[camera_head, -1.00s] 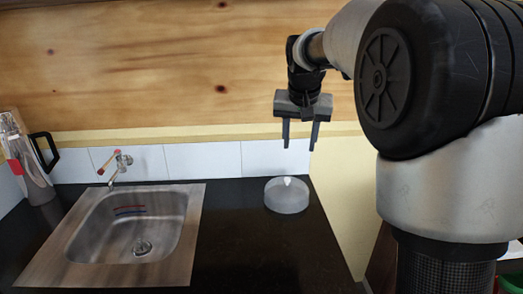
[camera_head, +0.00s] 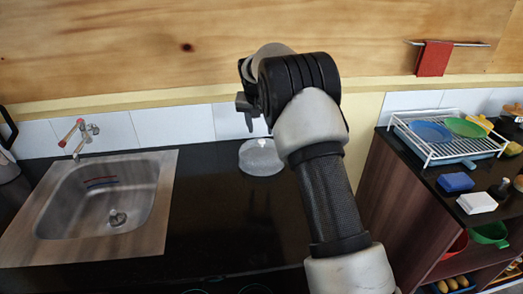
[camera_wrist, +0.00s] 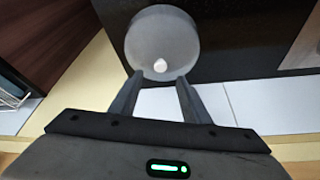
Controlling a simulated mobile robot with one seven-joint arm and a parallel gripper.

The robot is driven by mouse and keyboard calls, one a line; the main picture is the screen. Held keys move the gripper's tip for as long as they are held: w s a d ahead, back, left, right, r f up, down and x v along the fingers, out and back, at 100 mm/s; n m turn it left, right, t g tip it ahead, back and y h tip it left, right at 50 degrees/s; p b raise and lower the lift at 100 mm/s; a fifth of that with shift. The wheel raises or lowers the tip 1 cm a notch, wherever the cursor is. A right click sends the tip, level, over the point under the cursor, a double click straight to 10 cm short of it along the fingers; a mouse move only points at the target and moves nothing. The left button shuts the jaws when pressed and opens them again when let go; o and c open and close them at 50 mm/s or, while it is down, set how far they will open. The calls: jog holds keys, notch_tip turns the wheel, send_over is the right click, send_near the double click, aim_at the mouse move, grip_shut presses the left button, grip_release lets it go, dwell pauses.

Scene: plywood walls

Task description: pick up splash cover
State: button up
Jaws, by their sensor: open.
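The splash cover is a round, translucent grey dome (camera_head: 262,158) with a pale knob on top. It stands on the black counter to the right of the sink, partly hidden by my arm in the head view. In the wrist view the cover (camera_wrist: 163,35) is at the top centre, its white knob just beyond my fingertips. My gripper (camera_wrist: 159,78) is open, with nothing between its fingers. In the head view my gripper (camera_head: 247,120) is above the cover's upper left, mostly hidden behind my arm.
A metal sink (camera_head: 106,200) with a tap (camera_head: 80,135) lies to the left. A wall of white tiles and plywood rises behind the counter. At right, beyond a gap, a cabinet carries a dish rack (camera_head: 445,137) with plates, sponges (camera_head: 456,182) and bottles. The black counter front is clear.

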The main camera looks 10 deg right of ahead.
aim_at(262, 141)
jog(key=shift+p+x, duration=0.35)
jog(key=shift+x, duration=2.85)
grip_shut()
